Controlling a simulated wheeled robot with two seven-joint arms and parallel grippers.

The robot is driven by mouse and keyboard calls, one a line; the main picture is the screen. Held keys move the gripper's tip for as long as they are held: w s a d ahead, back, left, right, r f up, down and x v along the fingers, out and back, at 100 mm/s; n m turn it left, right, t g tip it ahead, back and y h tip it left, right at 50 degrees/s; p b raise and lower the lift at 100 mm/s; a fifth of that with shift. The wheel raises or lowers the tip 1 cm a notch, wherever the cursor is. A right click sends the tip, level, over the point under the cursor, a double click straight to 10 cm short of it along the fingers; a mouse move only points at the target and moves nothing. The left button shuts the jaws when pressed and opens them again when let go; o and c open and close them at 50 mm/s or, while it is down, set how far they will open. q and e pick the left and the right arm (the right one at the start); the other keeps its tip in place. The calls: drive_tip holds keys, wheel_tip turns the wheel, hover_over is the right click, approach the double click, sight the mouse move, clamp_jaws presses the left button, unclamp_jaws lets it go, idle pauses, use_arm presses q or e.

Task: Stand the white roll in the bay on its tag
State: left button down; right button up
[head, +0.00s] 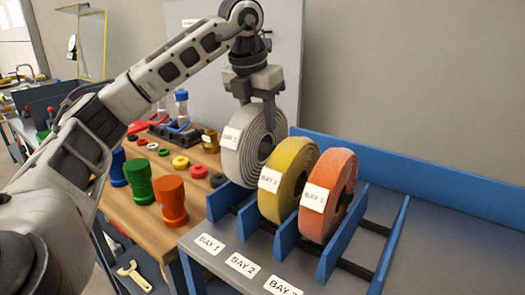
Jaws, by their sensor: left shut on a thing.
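The white roll (236,163) is upright at the leftmost bay of the blue rack, its tag facing front; the tag's number is hard to read. My left gripper (257,106) is shut on the top of the white roll from above. The white roll sits higher in the picture than the other rolls, its lower edge near the blue dividers; I cannot tell whether it touches the rack floor. The table label BAY 1 (209,244) lies in front of the leftmost bay. My right gripper is not in view.
A yellow roll (296,164) tagged BAY 2 and an orange roll (335,174) stand upright in the bays to the right. Label BAY 2 (242,265) lies in front. Green and orange spools (171,195) and small coloured rings stand on the wooden bench at left. The grey tabletop at right is clear.

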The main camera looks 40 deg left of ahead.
sight(260, 140)
use_arm(q)
drive_tip(key=shift+s+x, duration=0.2)
drive_tip(key=shift+x, duration=0.65)
drive_tip(key=shift+s+x, duration=0.15)
drive_tip(key=shift+x, duration=0.7)
drive_tip(key=shift+s+x, duration=0.2)
drive_tip(key=shift+x, duration=0.65)
drive_tip(key=shift+d+f, duration=0.15)
drive_tip(key=shift+f, duration=0.15)
drive_tip(key=c, duration=0.8)
unclamp_jaws()
drive_tip(key=shift+s+f, duration=0.1)
drive_tip(key=shift+c, duration=0.2)
drive_tip(key=p+v, duration=0.1)
drive_tip(key=v, duration=1.1)
